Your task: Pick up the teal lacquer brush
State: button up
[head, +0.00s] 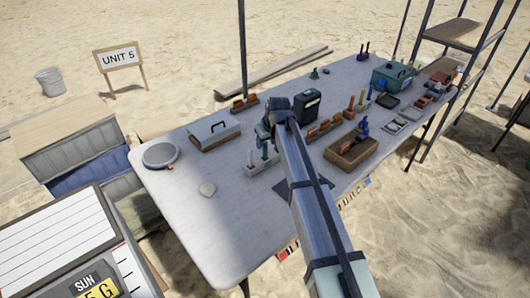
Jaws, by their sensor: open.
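My gripper (265,146) points down over the middle of the long white table, above a small pale holder (263,168). Its jaws are open, though the fingers are tiny in this view. A slim teal-green upright shape shows right at the fingers, over the holder. It may be the teal lacquer brush, but I cannot tell it clearly from the gripper. A small dark upright item (250,158) stands at the holder's left end. Contact between fingers and brush cannot be made out.
A grey metal box (213,135) and a round sieve-like dish (160,154) lie to the left. A black device (307,105), brown racks (325,128) and a wooden tray (350,152) stand to the right. A teal case (393,75) is farther back. The table's near left is mostly clear.

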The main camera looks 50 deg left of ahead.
aim_at(265, 154)
jog(key=x, duration=0.4)
jog(key=shift+a, duration=0.1)
jog(key=shift+c, duration=0.3)
grip_shut()
